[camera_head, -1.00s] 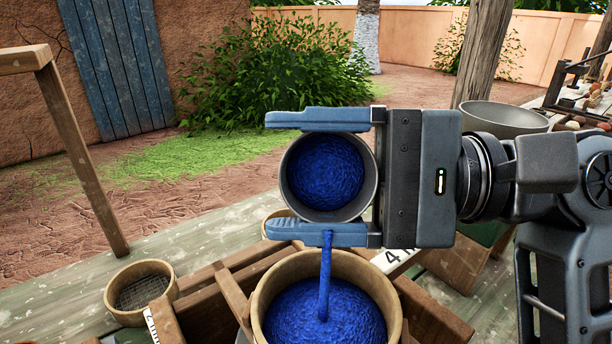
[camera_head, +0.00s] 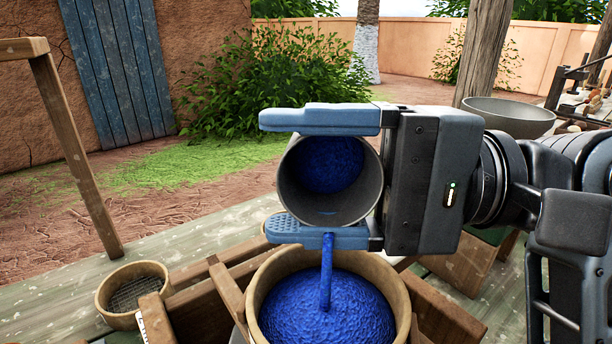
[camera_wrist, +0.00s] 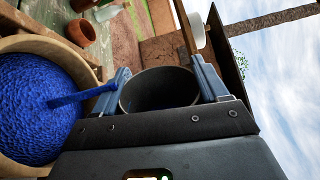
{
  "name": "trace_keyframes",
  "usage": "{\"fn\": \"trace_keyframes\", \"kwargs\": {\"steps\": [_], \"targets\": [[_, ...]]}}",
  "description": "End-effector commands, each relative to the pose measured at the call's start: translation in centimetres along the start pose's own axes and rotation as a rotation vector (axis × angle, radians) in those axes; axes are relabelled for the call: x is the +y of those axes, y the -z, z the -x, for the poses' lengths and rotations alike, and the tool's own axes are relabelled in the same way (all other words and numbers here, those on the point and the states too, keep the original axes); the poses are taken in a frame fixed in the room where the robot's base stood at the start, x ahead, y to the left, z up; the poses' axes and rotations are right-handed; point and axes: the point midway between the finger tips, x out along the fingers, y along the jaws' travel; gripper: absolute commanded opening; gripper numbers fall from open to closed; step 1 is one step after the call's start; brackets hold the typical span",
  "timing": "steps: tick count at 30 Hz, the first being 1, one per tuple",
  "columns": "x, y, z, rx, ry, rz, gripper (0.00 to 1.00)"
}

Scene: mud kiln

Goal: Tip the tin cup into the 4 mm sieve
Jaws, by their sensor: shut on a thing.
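My gripper (camera_head: 322,176) is shut on the grey tin cup (camera_head: 352,208), with one blue finger above it and one below in the head view. The cup is tipped with its mouth toward the head camera, and blue material lies inside it. A blue stream runs down from below the lower finger into a round wooden-rimmed sieve (camera_head: 256,296). Blue material (camera_head: 345,318) fills much of that sieve and hides its mesh. The wrist view also shows the cup (camera_wrist: 160,88) between the fingers, and the sieve (camera_wrist: 62,48) at the left. No size label is readable now.
A smaller mesh sieve (camera_head: 118,277) stands to the left on the worn bench (camera_head: 190,243). Wooden rack bars surround the filled sieve. A grey bowl (camera_head: 508,117) is behind my arm. An upright wooden frame (camera_head: 78,165) stands at left.

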Motion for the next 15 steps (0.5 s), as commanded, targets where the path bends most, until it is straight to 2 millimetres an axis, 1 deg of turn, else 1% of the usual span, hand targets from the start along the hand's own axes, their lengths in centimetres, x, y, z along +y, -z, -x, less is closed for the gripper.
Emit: {"fn": "trace_keyframes", "kwargs": {"steps": [15], "targets": [[0.92, -0.36, -0.01, 0.000, 0.000, 0.145, 0.46]]}}
